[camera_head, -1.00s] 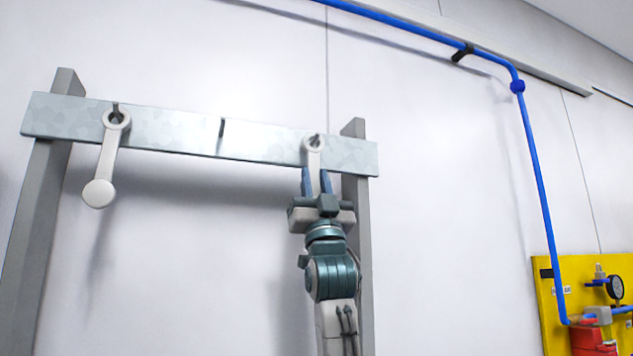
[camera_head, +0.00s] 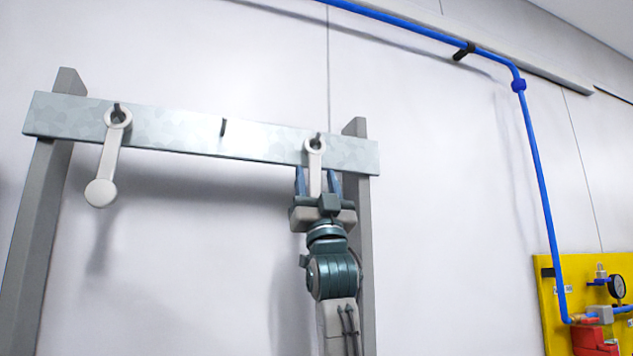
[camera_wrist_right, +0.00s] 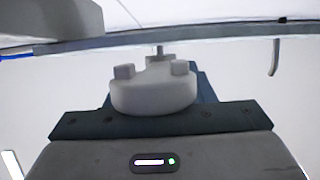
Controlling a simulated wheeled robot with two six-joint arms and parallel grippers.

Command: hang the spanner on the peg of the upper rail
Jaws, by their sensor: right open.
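The pale spanner (camera_head: 314,163) hangs upright at the right end of the galvanised upper rail (camera_head: 170,130), its ring around the right peg (camera_head: 318,137). My right gripper (camera_head: 317,183) is open below the ring, with a finger on each side of the handle, apart from it. In the right wrist view the spanner's broad two-pronged end (camera_wrist_right: 153,92) stands close in front of the gripper body, below the rail (camera_wrist_right: 215,42). The handle's lower part is hidden behind the gripper in the head view. My left gripper is not in view.
A second pale spanner (camera_head: 106,163) hangs on the left peg. The middle peg (camera_head: 223,127) is bare. Grey posts (camera_head: 40,220) carry the rail. A blue pipe (camera_head: 538,180) and a yellow panel (camera_head: 551,300) are at the right, clear of the arm.

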